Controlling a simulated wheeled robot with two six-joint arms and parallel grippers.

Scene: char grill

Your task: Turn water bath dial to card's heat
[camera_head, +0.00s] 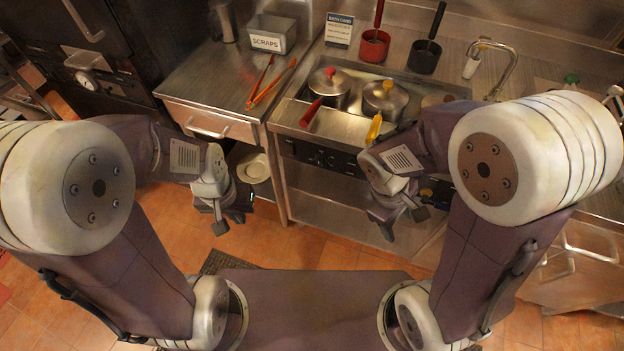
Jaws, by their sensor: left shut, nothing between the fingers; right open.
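My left gripper (232,218) is shut and empty, hanging low left of the panel. My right gripper (402,217) is open and empty, below and in front of the panel's right part, apart from it.
One pot (330,84) has a red handle, the other (386,98) a yellow one; both handles reach over the front edge. A "SCRAPS" bin (268,34) and red tongs (268,84) are on the left counter.

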